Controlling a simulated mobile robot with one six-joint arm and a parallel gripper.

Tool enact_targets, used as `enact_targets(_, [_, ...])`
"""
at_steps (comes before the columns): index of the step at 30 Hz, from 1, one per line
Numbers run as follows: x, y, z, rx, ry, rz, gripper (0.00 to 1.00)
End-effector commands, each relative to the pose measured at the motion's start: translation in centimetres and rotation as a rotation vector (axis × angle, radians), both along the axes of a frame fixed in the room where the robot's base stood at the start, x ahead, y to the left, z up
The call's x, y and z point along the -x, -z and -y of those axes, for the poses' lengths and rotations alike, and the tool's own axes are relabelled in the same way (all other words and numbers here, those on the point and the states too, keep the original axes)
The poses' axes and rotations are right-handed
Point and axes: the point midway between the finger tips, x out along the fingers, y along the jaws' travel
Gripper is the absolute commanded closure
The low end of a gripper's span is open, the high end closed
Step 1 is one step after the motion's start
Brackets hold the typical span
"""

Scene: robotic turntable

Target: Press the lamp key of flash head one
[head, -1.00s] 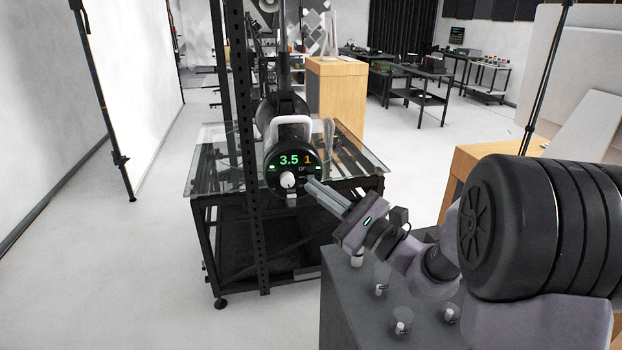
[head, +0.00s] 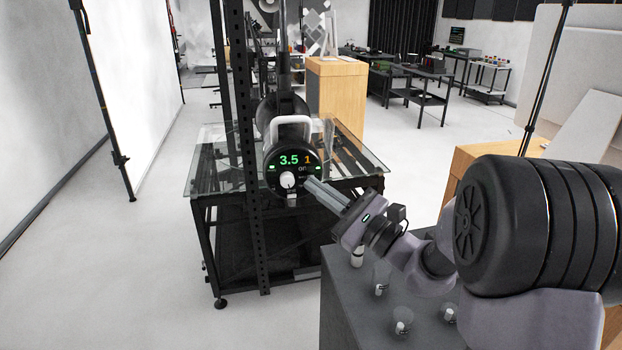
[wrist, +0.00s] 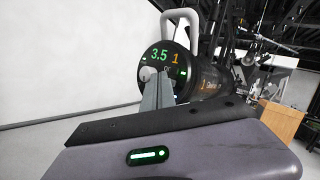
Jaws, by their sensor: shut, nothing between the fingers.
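Flash head one (head: 291,160) is a black cylinder with a white handle on top. Its back panel shows a green "3.5", an orange "1", small lit green marks and a white knob (head: 288,180). It also shows in the wrist view (wrist: 172,62). My gripper (head: 307,182) is shut and empty, its fingertips at the right side of the panel, just right of the knob. In the wrist view the closed fingers (wrist: 158,90) overlap the panel's lower part and hide keys there. I cannot tell whether the tips touch the panel.
A black upright post (head: 246,130) stands just left of the flash head. A glass-topped black table (head: 205,180) is below and behind it. A dark box top with several clear-covered knobs (head: 401,327) lies under my arm.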

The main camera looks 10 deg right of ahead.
Motion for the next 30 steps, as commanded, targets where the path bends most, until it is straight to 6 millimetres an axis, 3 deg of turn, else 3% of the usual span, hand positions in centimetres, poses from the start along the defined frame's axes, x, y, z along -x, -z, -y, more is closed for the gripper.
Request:
enact_targets(22, [-0.87, 0.02, 0.08, -0.001, 0.000, -0.001, 1.00])
enact_targets(30, [-0.17, 0.09, 0.04, 0.001, 0.000, 0.001, 1.00])
